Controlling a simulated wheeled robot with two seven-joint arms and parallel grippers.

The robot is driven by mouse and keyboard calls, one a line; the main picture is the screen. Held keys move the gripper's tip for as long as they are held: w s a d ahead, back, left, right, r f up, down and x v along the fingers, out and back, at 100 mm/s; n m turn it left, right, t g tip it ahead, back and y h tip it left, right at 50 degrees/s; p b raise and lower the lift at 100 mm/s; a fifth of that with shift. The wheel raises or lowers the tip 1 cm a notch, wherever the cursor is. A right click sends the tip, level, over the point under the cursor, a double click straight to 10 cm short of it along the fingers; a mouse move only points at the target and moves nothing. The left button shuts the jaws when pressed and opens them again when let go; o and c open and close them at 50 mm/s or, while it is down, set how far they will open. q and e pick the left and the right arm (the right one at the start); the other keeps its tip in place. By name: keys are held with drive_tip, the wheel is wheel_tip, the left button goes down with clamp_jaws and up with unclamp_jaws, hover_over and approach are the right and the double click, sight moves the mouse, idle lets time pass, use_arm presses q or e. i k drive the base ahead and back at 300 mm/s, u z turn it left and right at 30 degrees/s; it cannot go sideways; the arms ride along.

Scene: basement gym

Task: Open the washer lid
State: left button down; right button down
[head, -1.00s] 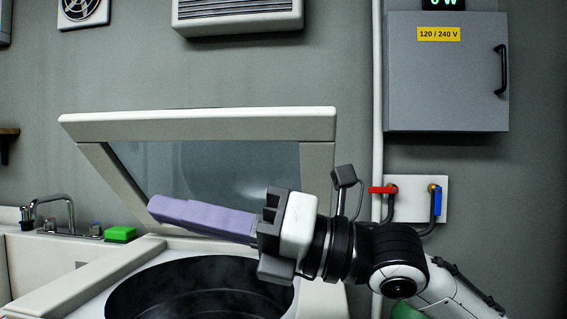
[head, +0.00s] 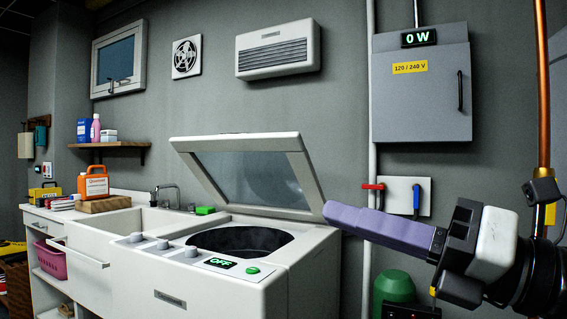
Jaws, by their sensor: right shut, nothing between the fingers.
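The washer (head: 205,291) is a white top-loader with a dark round drum opening (head: 262,240), knobs and an OFF display on its front. Its lid (head: 243,172), a white frame with a glassy panel, stands raised and leans back toward the wall. My right gripper (head: 334,212) comes in from the right with its purple fingers closed together and empty. Its tips are in front of and to the right of the lid, apart from it as far as I can see. My left gripper is not in view.
Left of the washer is a sink counter (head: 95,217) with a faucet, an orange jug (head: 93,183) and a green sponge (head: 205,210). A grey electrical box (head: 421,95), a pipe and red and blue valves are on the wall at right. A green tank (head: 394,290) stands below.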

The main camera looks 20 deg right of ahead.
sight(296, 154)
drive_tip(key=z, duration=0.15)
drive_tip(key=i, duration=1.65)
